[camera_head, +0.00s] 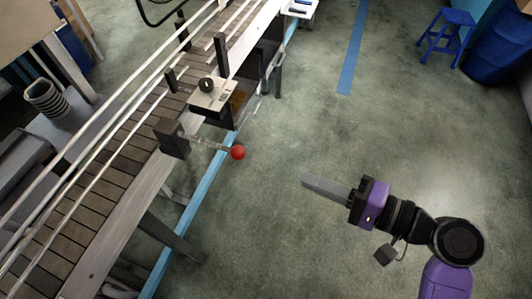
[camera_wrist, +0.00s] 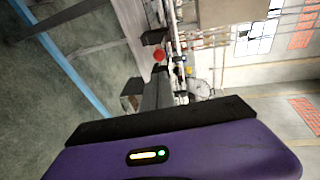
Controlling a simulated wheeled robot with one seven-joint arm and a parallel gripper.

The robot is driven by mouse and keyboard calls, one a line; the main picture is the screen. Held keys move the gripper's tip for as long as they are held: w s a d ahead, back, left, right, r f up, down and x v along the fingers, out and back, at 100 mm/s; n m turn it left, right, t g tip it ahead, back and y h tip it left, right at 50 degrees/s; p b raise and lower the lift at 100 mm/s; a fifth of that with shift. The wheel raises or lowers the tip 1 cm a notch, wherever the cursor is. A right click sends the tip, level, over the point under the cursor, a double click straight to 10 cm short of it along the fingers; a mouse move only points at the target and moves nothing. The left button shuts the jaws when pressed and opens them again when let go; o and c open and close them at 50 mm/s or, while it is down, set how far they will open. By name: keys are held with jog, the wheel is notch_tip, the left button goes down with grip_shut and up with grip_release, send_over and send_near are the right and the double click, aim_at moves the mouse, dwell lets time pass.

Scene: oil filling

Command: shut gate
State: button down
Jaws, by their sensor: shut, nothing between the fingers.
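The gate's lever ends in a red ball knob (camera_head: 237,152) and sticks out to the right from a dark block (camera_head: 172,138) on the conveyor's near side rail. The red knob also shows in the wrist view (camera_wrist: 159,55), beyond my fingers. My gripper (camera_head: 306,180) is shut and empty, to the right of and a little below the knob in the head view, with a clear gap between them. In the wrist view my gripper's fingers (camera_wrist: 157,84) point toward the conveyor side. The gate itself cannot be clearly made out.
The slatted conveyor (camera_head: 112,172) with its rails runs diagonally on the left. A small box with a black knob (camera_head: 207,86) is mounted on its side. A blue stool (camera_head: 446,32) and a blue barrel (camera_head: 499,48) stand far right. The floor between my gripper and the conveyor is clear.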

aim_at(193, 139)
jog(key=p+x, duration=0.3)
jog(key=x, duration=1.1)
jog(key=w+a, duration=0.1)
jog(key=a, duration=0.3)
jog(key=w+a, duration=0.2)
jog(key=a, duration=0.2)
jog(key=w+a, duration=0.1)
jog(key=a, duration=0.3)
jog(key=shift+w+a, duration=0.3)
jog(key=shift+a, duration=0.1)
jog(key=shift+a+r, duration=0.1)
jog(key=shift+a, duration=0.15)
jog(key=shift+a+r, duration=0.1)
